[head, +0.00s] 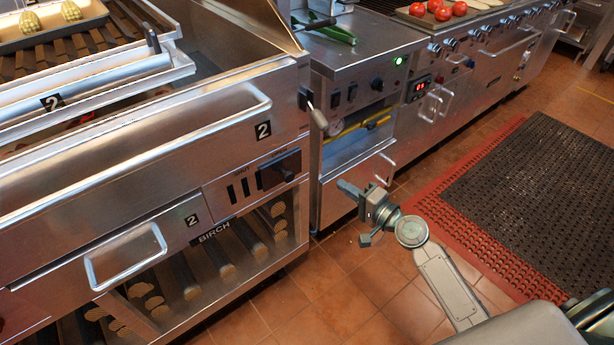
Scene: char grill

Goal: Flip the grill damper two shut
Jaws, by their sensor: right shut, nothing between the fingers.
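The steel grill front with the number 2 labels (263,129) fills the left of the head view. On it is a small panel with dark slots and a black control (278,170), under lettering that seems to read SHUT. A short metal lever (317,113) with a rounded end sticks out from a black mount at the grill's right corner. I cannot tell for sure which of these is the damper handle, or its setting. My right gripper (345,186) is shut and empty, in front of the neighbouring cabinet, right of the panel and apart from it. My left gripper is out of view.
A drawer handle (127,257) and a long rail handle (150,141) stick out from the grill front. Split logs lie in the BIRCH bay (215,262). A yellow-handled tool (357,129) lies in the cabinet's opening. Tiled floor and a dark mat (545,180) are clear at right.

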